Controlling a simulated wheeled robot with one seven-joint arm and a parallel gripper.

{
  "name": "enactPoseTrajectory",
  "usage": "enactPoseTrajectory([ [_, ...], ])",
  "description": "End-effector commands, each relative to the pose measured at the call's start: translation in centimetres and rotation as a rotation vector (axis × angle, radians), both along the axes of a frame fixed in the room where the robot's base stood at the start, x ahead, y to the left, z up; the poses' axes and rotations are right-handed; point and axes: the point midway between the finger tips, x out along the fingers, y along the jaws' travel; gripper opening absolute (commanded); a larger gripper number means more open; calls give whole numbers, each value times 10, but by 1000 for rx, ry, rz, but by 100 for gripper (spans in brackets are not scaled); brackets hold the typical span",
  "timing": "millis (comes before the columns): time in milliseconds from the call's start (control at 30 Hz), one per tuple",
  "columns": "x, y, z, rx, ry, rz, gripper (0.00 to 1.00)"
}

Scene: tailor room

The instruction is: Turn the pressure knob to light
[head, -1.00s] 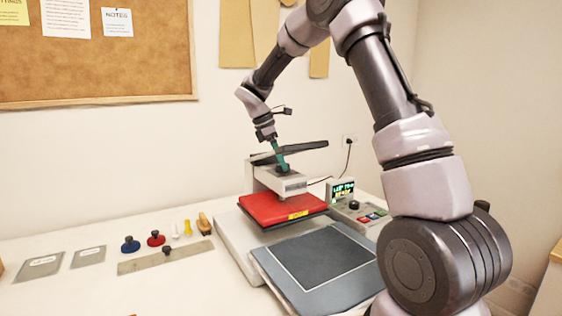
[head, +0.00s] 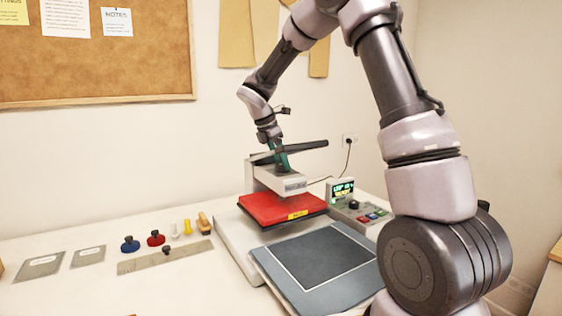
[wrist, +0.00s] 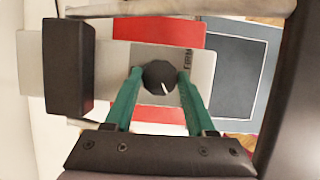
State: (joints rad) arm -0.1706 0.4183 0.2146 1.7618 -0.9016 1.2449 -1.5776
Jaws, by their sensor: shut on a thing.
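The pressure knob (wrist: 156,72) is a dark, faceted round knob on top of the press's pale head (head: 283,181). In the wrist view it sits between the green fingertips of my gripper (wrist: 160,75), one on each side, and the gripper is shut on it. A short white pointer mark on the knob points down and slightly right in that view. A small printed label to the right of the knob seems to read "FIRM". No "light" label can be made out. In the head view my gripper (head: 281,163) reaches down onto the press head, and the knob is mostly hidden.
A long dark lever (head: 305,148) lies close beside my gripper. Below are the red platen (head: 275,209) and grey lower pad (head: 325,262). A control box with a lit display (head: 342,190) stands right. Stamps, cards and a metal ruler (head: 140,264) lie left.

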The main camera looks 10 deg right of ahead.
Motion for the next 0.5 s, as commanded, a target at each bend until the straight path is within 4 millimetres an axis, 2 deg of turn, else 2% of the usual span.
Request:
enactPoseTrajectory([
  [167, 0, 0, 0, 0, 1, 2, 0],
  [200, 0, 0, 0, 0, 1, 1, 71],
  [233, 0, 0, 0, 0, 1, 1, 82],
  [267, 0, 0, 0, 0, 1, 1, 86],
  [500, 0, 0, 0, 0, 1, 0, 86],
])
